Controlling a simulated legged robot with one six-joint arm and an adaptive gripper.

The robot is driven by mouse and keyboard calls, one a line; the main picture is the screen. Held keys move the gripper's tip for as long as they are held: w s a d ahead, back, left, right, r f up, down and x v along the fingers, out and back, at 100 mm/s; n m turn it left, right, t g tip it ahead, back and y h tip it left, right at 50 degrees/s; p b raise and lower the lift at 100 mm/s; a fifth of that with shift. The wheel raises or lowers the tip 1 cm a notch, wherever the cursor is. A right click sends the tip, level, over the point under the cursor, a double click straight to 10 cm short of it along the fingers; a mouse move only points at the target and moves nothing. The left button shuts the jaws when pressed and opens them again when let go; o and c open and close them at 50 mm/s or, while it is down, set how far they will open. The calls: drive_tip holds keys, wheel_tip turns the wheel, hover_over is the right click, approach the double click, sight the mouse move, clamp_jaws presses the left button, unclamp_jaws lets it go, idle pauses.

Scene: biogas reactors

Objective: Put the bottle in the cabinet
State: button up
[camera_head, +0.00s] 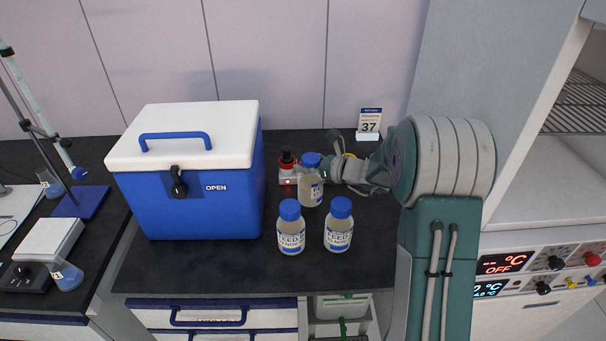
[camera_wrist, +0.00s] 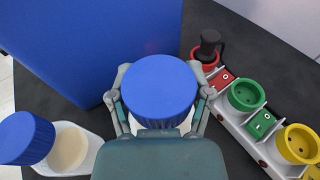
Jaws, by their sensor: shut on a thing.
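My gripper (camera_wrist: 160,110) is shut on a blue-capped bottle (camera_wrist: 158,88), its fingers on either side below the cap in the wrist view. In the head view this bottle (camera_head: 311,188) stands upright behind two similar bottles, and my gripper (camera_head: 325,176) reaches it from the right. I cannot tell whether its base touches the bench. The front left bottle (camera_head: 290,230) and front right bottle (camera_head: 338,228) stand upright on the bench. One of these bottles also shows at the lower left of the wrist view (camera_wrist: 68,148). At the right is an open cabinet (camera_head: 535,205) with a wire shelf.
A blue cooler box (camera_head: 200,195) with a white lid stands left of the bottles. A socket strip (camera_wrist: 255,118) with coloured sockets lies beside the held bottle. A small sign (camera_head: 369,122) stands behind. The dark bench (camera_head: 215,270) is clear at the front.

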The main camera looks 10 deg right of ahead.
drive_tip(key=f, duration=0.3)
drive_tip(key=shift+a+f, duration=0.25)
drive_tip(key=shift+f, duration=0.1)
drive_tip(key=shift+d, duration=0.1)
drive_tip(key=o, duration=1.3)
drive_tip(key=shift+o, duration=0.2)
